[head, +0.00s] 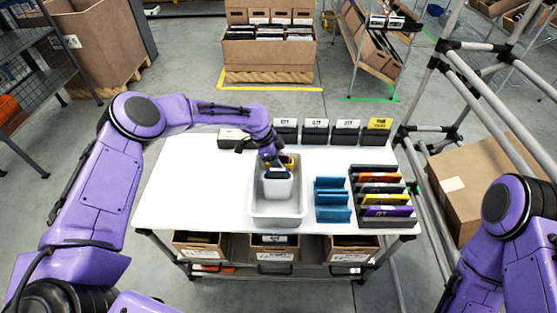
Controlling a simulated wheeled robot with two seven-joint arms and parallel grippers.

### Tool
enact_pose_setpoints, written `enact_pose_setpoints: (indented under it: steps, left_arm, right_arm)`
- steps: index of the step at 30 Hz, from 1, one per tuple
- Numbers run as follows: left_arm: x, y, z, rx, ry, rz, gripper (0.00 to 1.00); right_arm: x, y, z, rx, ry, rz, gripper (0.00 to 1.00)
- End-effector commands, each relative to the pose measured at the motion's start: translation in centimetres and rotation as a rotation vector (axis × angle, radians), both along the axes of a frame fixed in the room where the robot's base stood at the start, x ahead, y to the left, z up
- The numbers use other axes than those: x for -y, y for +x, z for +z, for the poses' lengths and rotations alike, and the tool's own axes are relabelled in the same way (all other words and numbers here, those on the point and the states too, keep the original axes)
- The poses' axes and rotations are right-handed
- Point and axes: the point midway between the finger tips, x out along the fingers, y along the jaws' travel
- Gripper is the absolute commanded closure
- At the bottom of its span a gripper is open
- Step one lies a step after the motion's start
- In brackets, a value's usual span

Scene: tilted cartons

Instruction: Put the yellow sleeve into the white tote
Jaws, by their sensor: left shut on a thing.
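The white tote (300,211) stands on the white table, left of the dividers. My left gripper (277,165) reaches down over the far part of the tote. It is shut on the yellow sleeve (288,162), which shows only as a small yellow patch by the fingers; my wrist hides most of it. I cannot tell whether the sleeve touches the tote's floor. A pale block-like shape (277,190) with a dark upper edge shows in the tote, just nearer than the gripper. My right arm is at the right edge, and its gripper is out of frame.
Right of the tote are blue sleeves (332,205) and a dark rack (365,221) of colored sleeves, one also yellow (387,199). Several labeled dark bins (315,135) line the table's back edge. Pipe framing and a carton (480,180) stand to the right. The table's left side is clear.

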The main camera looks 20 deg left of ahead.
Motion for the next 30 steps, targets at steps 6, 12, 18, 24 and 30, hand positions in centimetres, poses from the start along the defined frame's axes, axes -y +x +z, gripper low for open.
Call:
enact_pose_setpoints:
  steps: [6,12,18,24,30]
  left_arm:
    - [0.0,0.1,-0.1,0.003,-0.001,0.002,1.00]
    - [0.0,0.0,-0.4,0.002,-0.001,0.002,0.48]
    - [0.0,0.0,-0.4,0.001,-0.001,0.001,0.48]
    - [-0.5,0.0,0.7,0.003,0.000,0.002,0.48]
    - [-2.4,-0.5,5.3,0.006,-0.001,0.002,0.48]
  right_arm:
    - [0.0,0.0,0.0,0.000,0.000,0.000,0.00]
    - [0.0,0.0,-0.3,0.000,0.000,0.000,0.00]
    - [0.0,0.0,-0.3,0.000,0.000,0.000,0.00]
    - [0.0,0.0,-0.3,0.000,0.000,0.000,0.00]
    - [0.0,0.0,-1.3,0.000,0.000,0.000,0.00]
